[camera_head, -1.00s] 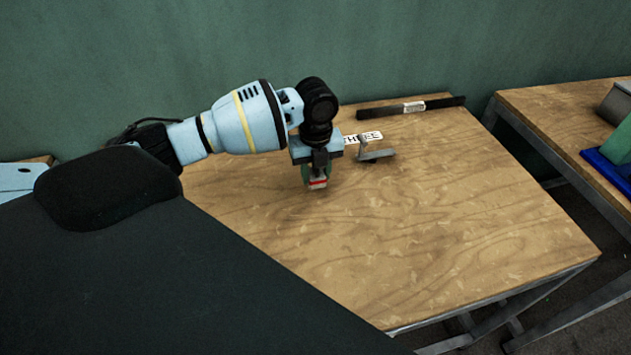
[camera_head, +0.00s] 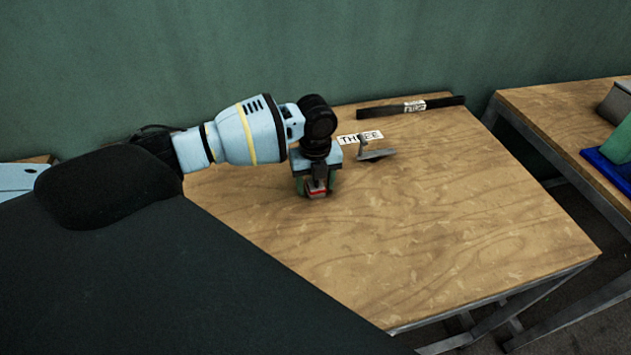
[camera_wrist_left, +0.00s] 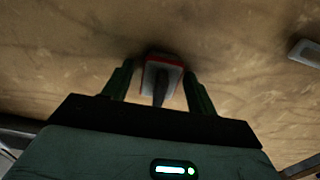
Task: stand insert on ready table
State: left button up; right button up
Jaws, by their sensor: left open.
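The insert (camera_head: 316,193), a small grey and red piece with a dark stem, stands on the wooden table (camera_head: 440,250). It looks upright. My left gripper (camera_head: 317,186) points down over it, with its green fingers open on either side. In the left wrist view the insert (camera_wrist_left: 160,75) sits between the two fingers (camera_wrist_left: 158,70), with a gap visible on each side. The fingers and wrist partly hide the insert in the head view. My right gripper is not in view.
A grey metal part (camera_head: 377,155) lies right of the gripper, by a white label reading THREE (camera_head: 350,139). A black bar (camera_head: 440,103) with a label lies along the back edge. The table's middle and front are clear. Another table (camera_head: 560,110) holds a blue-and-green object.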

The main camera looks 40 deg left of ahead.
pick_arm(q)
notch_tip(320, 180, up, 12)
jog(key=shift+r+p, duration=0.15)
jog(key=shift+p, duration=0.15)
dwell(0.3)
